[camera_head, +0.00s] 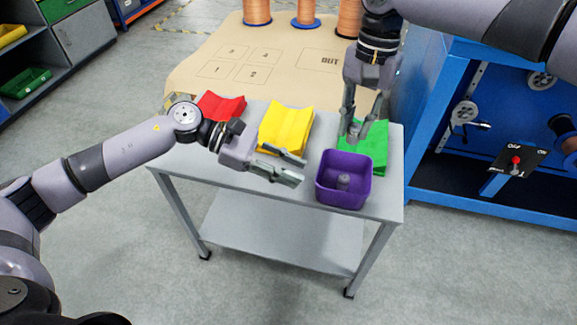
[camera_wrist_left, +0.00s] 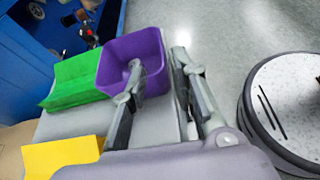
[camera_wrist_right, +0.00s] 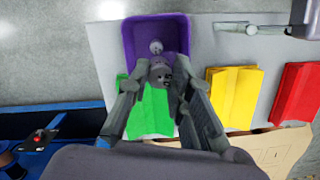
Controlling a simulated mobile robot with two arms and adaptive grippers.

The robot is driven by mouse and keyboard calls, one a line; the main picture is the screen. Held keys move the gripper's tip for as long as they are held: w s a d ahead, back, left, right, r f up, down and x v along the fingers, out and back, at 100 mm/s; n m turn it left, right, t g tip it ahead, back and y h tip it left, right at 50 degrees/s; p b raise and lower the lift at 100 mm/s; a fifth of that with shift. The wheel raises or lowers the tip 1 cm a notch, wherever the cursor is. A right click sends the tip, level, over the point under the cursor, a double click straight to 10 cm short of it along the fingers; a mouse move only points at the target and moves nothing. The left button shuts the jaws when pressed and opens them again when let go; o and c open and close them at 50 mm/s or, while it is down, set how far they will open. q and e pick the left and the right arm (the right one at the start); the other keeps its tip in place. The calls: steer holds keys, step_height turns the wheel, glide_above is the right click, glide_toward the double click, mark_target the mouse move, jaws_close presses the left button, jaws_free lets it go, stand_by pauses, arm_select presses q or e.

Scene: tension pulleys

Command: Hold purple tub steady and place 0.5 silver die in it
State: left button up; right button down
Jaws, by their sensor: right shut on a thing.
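The purple tub (camera_head: 328,194) stands upright on the grey table near its front right edge. A grey cylindrical piece (camera_head: 343,182) stands inside it and also shows in the right wrist view (camera_wrist_right: 156,47). My right gripper (camera_head: 354,130) is shut on a small silver die (camera_wrist_right: 161,74), held above the green holder, just behind the tub. Its fingers partly hide the die. My left gripper (camera_head: 290,166) is open and empty, just left of the tub. In the left wrist view its fingers (camera_wrist_left: 163,75) point toward the tub (camera_wrist_left: 150,46); contact with the wall is not clear.
Green (camera_head: 376,150), yellow (camera_head: 287,127) and red (camera_head: 222,108) holders stand in a row on the table (camera_head: 230,181). A blue machine frame (camera_head: 470,190) with a red switch is at the right. Copper spools (camera_head: 257,12) stand on a beige board behind.

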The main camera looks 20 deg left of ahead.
mark_target(340, 191)
arm_select(q)
steer(key=x, duration=1.2)
steer(key=shift+a+f, duration=0.15)
steer(key=shift+f, duration=0.05)
steer(key=shift+c, duration=0.6)
jaws_close()
